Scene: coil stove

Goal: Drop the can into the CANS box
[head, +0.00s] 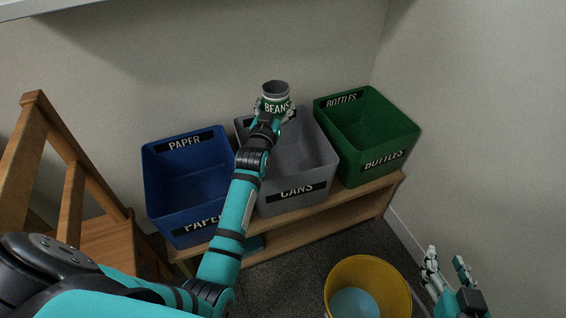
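My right gripper (448,263) is at the lower right, fingers apart and empty, away from the boxes.
A blue PAPER box (165,190) stands left of the CANS box and a green BOTTLES box (391,148) right of it, all on a low wooden bench (340,214). A yellow bucket (400,296) is in front. Wooden furniture (72,200) is at the left.

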